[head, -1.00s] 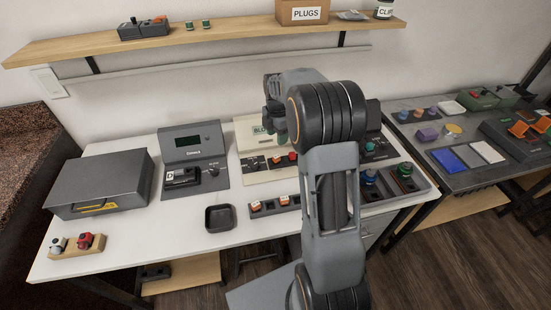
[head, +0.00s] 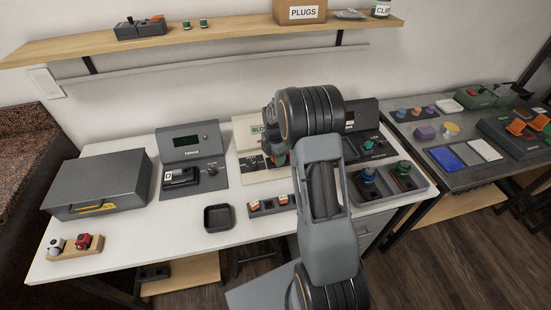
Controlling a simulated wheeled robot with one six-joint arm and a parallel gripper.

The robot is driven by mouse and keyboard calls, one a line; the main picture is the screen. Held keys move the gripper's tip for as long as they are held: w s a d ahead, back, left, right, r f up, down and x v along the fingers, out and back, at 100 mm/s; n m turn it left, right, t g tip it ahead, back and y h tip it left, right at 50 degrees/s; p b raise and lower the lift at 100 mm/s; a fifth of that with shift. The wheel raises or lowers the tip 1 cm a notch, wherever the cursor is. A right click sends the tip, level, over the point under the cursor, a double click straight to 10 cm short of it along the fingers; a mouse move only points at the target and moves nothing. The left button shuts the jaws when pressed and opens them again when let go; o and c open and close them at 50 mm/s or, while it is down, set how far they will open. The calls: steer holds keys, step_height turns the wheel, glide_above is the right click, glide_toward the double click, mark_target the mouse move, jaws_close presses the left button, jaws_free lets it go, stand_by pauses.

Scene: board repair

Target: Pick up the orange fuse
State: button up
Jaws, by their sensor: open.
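A dark narrow rack (head: 262,214) lies on the white table, just right of the small black tray. It holds small orange-and-white pieces, one at its left end (head: 255,206) and others beside it to the right. They look like fuses, but they are too small to tell which is the orange fuse. My gripper (head: 275,158) is partly hidden behind my own arm, above the block-labelled panel at the back of the table. It is open, with nothing seen in it, behind the rack and apart from it.
The small black tray (head: 218,218) is empty. A grey tester (head: 192,165), a grey box (head: 100,185) and a wooden holder (head: 75,252) with red and white pieces stand to the left. A grey tray (head: 385,193) with green and blue knobs is to the right.

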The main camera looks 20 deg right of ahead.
steer(key=shift+f, duration=0.1)
jaws_close()
stand_by(0.4)
steer(key=shift+r, duration=0.5)
step_height(320, 180, up, 2)
steer(key=shift+r, duration=0.1)
steer(key=s+a+r, duration=0.6)
steer(key=s+r, duration=0.3)
steer(key=s, duration=0.3)
steer(key=shift+s+r+b, duration=0.3)
steer(key=shift+r, duration=0.1)
